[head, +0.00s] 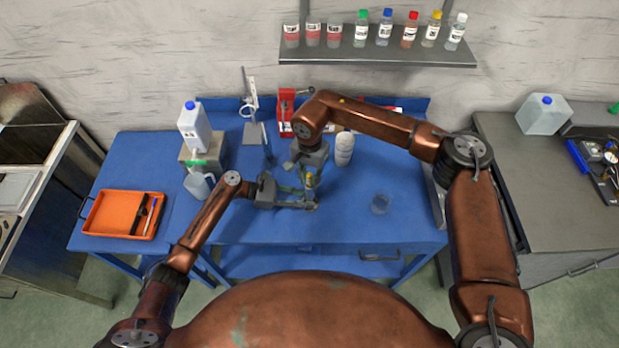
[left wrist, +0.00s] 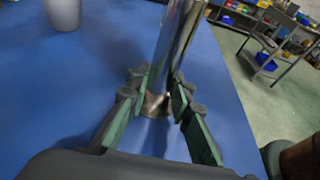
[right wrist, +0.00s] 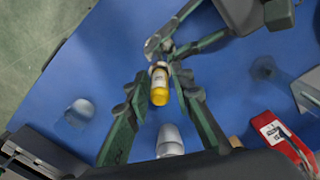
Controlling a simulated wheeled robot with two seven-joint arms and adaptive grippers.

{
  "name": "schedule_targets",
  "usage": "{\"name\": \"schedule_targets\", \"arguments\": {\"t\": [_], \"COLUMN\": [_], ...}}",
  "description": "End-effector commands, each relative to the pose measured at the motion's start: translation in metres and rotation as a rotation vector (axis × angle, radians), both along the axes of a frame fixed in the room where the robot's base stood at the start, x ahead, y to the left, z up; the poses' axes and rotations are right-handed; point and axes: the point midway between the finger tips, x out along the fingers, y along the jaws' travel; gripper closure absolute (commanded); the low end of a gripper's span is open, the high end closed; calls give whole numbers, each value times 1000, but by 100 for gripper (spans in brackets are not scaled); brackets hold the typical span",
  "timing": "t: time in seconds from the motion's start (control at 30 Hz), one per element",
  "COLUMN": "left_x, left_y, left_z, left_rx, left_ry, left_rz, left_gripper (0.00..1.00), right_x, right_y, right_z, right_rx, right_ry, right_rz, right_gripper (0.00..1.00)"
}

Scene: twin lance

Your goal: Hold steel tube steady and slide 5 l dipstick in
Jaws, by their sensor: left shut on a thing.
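The steel tube (left wrist: 176,45) stands upright, shiny, between the left wrist view's fingers. My left gripper (head: 308,204) is shut on it low down, close above the blue table. The dipstick's yellow end with a white label (right wrist: 160,87) shows in the right wrist view, and as a small yellow spot in the head view (head: 309,181), above the left gripper. My right gripper (right wrist: 160,78) is open, its fingers on both sides of the yellow end with small gaps. The dipstick's lower part is hidden; I cannot tell how deep it sits in the tube.
The blue workbench (head: 345,230) has free room at front. A clear beaker (head: 381,203) stands right of the grippers, a white cup stack (head: 344,148) behind. An orange tray (head: 122,215), a jug (head: 199,184) and a white canister (head: 194,127) stand left; a red box (head: 286,112) stands behind.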

Motion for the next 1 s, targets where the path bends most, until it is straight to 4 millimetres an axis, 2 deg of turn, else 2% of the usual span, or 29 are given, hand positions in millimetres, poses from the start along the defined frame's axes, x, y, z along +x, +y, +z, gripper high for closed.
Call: {"name": "schedule_targets", "arguments": {"t": [0.13,0.4,0.53,1.0], "left_x": [0,0,0,0], "left_y": [0,0,0,0], "left_z": [0,0,0,0], "left_rx": [-1,-1,-1,-1], "left_ry": [0,0,0,0], "left_rz": [0,0,0,0], "left_gripper": [93,93,93,93], "right_x": [0,0,1,1], "right_y": [0,0,0,0], "right_z": [0,1,10,99], "right_rx": [0,0,1,0], "right_ry": [0,0,-3,-2], "right_rz": [0,0,0,0], "right_gripper": [67,67,67,67]}}
